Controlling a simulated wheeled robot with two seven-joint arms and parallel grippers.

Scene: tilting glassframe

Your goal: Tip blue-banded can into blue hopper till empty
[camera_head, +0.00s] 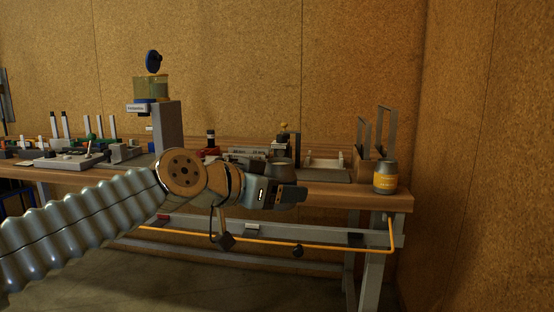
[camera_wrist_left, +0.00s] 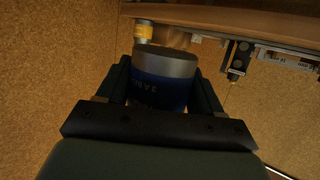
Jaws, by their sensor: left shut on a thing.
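My left gripper (camera_head: 290,192) is in front of the bench edge. In the left wrist view its two fingers (camera_wrist_left: 166,92) are shut around the blue-banded can (camera_wrist_left: 162,90), with the blue band and pale lettering between them. In the head view the can's grey upper part (camera_head: 281,168) shows just behind the gripper and the rest is hidden. My right gripper is not in view.
A yellow-banded can (camera_head: 385,178) stands at the bench's right end; it also shows in the left wrist view (camera_wrist_left: 144,32). Grey upright frames (camera_head: 363,135) stand beside it. Several small parts and fixtures (camera_head: 75,158) crowd the bench's left side. An orange pipe (camera_head: 330,253) runs below.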

